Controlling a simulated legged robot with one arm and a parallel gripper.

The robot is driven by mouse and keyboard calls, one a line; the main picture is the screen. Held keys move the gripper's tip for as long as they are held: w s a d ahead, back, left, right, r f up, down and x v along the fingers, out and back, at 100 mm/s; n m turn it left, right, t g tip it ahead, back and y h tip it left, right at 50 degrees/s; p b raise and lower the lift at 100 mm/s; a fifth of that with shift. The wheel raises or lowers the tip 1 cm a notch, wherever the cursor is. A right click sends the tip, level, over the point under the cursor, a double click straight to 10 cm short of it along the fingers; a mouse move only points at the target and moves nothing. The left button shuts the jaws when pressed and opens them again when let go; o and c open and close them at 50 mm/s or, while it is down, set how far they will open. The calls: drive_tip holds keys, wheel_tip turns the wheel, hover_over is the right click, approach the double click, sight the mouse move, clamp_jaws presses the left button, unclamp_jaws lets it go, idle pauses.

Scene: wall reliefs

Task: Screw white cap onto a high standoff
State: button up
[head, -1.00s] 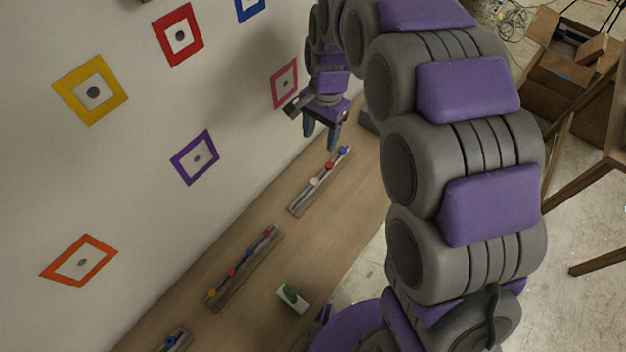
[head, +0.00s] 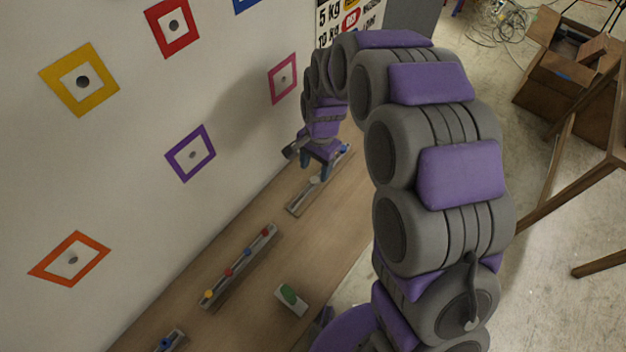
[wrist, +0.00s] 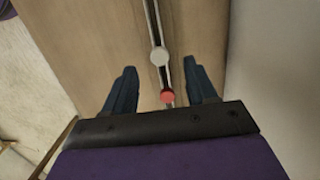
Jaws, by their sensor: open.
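The white cap (wrist: 159,56) sits on a narrow metal rail (wrist: 151,16) on the wooden shelf, and it also shows in the head view (head: 315,181). A red cap (wrist: 167,96) is beside it on the same rail. My gripper (wrist: 160,75) is open and points down over the rail. Its fingers are on either side of the rail, near the red and white caps, with nothing held. In the head view my gripper (head: 316,166) hides the red cap. Standoffs show as small dark spots inside coloured frames on the wall, such as the yellow frame (head: 55,72) and red frame (head: 153,25).
A second rail (head: 240,268) carries several coloured caps. A blue cap (head: 344,148) is at the far end of the first rail. The white wall (head: 120,150) stands close along the shelf.

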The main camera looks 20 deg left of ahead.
sight(314, 179)
drive_tip(key=f+b, duration=0.1)
drive_tip(key=f, duration=0.3)
drive_tip(key=shift+s, duration=0.2)
drive_tip(key=shift+a+f, duration=0.1)
drive_tip(key=shift+f, duration=0.2)
drive_tip(key=shift+c, duration=0.4)
clamp_jaws()
